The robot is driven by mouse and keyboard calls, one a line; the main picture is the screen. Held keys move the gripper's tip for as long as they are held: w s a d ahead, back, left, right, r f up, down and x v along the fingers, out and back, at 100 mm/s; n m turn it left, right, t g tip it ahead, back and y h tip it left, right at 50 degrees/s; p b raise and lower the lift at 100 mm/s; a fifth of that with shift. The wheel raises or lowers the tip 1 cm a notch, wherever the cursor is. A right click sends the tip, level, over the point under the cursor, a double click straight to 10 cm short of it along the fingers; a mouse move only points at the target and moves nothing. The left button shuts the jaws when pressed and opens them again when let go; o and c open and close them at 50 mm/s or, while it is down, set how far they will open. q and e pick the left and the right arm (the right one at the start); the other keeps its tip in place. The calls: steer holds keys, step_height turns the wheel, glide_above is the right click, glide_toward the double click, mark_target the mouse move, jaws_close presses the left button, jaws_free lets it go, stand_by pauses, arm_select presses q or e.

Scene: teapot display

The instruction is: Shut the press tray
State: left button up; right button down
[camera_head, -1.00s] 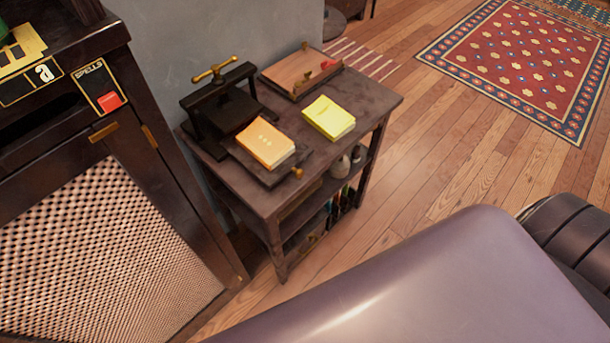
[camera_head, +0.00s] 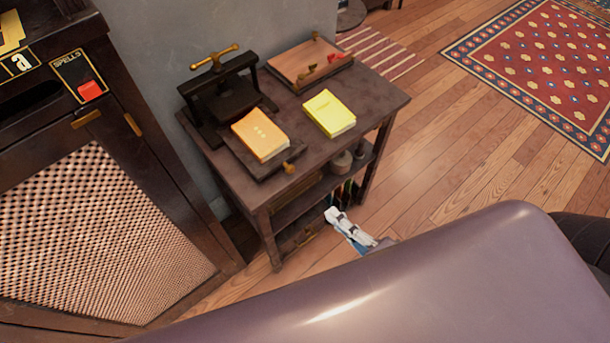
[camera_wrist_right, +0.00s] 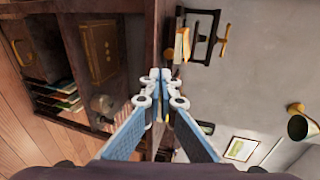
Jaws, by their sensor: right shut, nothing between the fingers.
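The dark press (camera_head: 222,97) with a brass handle stands at the back left of a small wooden table. Its tray (camera_head: 272,165) is pulled out toward the front and bears an orange stack of paper (camera_head: 260,134). A brass knob (camera_head: 288,168) sits on the tray's front edge. My right gripper (camera_head: 333,213) is shut and empty, below the tabletop by the table's front side and apart from the tray. In the right wrist view its fingers (camera_wrist_right: 160,75) meet, and the press (camera_wrist_right: 198,38) shows beyond them. My left gripper is out of view.
A yellow paper stack (camera_head: 329,113) and a wooden tray (camera_head: 310,62) lie on the table (camera_head: 370,98). Lower shelves hold small items. A dark cabinet (camera_head: 95,210) stands close at left.

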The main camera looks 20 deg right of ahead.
mark_target(261, 139)
steer(key=x, duration=0.4)
steer(key=r+p+x, duration=0.1)
steer(key=x, duration=0.4)
steer(key=p+x, duration=0.1)
steer(key=x, duration=0.4)
steer(key=shift+w+r, duration=0.15)
steer(key=shift+r, duration=0.15)
steer(key=shift+w+a+r+p, duration=0.2)
steer(key=shift+w+p, duration=0.1)
steer(key=shift+w, duration=0.2)
steer(key=w+a, duration=0.1)
steer(key=w, duration=0.3)
steer(key=w+a+p, duration=0.1)
steer(key=w+a, duration=0.1)
steer(key=w, duration=0.3)
steer(key=w+a, duration=0.2)
steer(key=w, duration=0.2)
steer(key=shift+w+f+p, duration=0.2)
steer(key=shift+w+p, duration=0.1)
steer(key=shift+r, duration=0.1)
